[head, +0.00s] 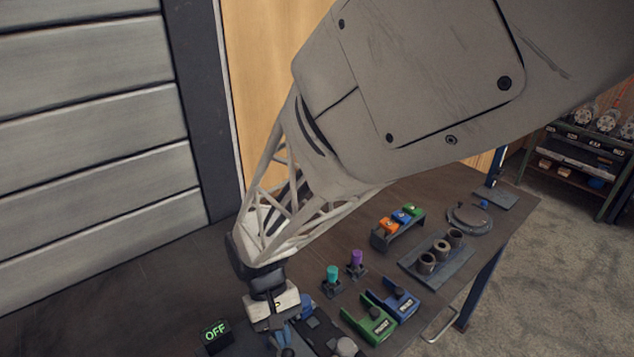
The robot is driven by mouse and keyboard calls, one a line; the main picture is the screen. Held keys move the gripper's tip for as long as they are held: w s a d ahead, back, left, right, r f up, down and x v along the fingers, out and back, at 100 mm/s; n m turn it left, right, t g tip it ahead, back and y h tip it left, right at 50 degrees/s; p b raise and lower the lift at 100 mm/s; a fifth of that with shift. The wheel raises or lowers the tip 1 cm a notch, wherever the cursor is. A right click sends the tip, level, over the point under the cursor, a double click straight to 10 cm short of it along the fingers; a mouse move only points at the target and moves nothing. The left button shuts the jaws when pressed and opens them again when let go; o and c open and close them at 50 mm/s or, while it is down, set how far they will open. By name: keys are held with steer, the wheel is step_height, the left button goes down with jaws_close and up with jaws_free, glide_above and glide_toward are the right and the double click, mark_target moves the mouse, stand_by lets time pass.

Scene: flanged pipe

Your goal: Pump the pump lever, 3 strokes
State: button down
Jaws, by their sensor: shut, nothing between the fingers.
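My gripper (284,337) is low in the head view, just left of the middle, pointing down over the near part of the dark bench. Its blue-grey fingers are shut with nothing between them. A dark rounded end (288,352) shows just below the fingers at the bottom edge of the picture. I cannot tell whether it belongs to the pump lever or whether the fingers touch it. No pump lever can be made out clearly; my gripper and the picture's edge hide much of this area.
A box reading OFF (215,337) is left of my gripper. Farther back are a colored-block rack (384,240) and a tray with dark cylinders (455,273).

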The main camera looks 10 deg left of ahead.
steer(key=shift+s+d, duration=0.1)
stand_by(0.4)
steer(key=shift+s+d+f+t+y, duration=0.3)
steer(key=shift+f+t+y, duration=0.05)
steer(key=shift+t+y, duration=0.3)
steer(key=shift+s+d+f+t+y, duration=0.25)
steer(key=shift+f+t+y, duration=0.1)
steer(key=shift+t+y, duration=0.3)
steer(key=shift+s+d+f, duration=0.15)
steer(key=shift+f, duration=0.3)
steer(key=shift+w+a+r, duration=0.25)
steer(key=shift+w+r, duration=0.2)
steer(key=shift+r, duration=0.3)
steer(key=v, duration=1.2)
steer(key=shift+w+a, duration=0.1)
steer(key=shift+w, duration=0.1)
steer(key=w+a+g+h, duration=0.2)
steer(key=w+a, duration=0.2)
steer(key=shift+w+a+g+h, duration=0.3)
steer(key=shift+w+a, duration=0.05)
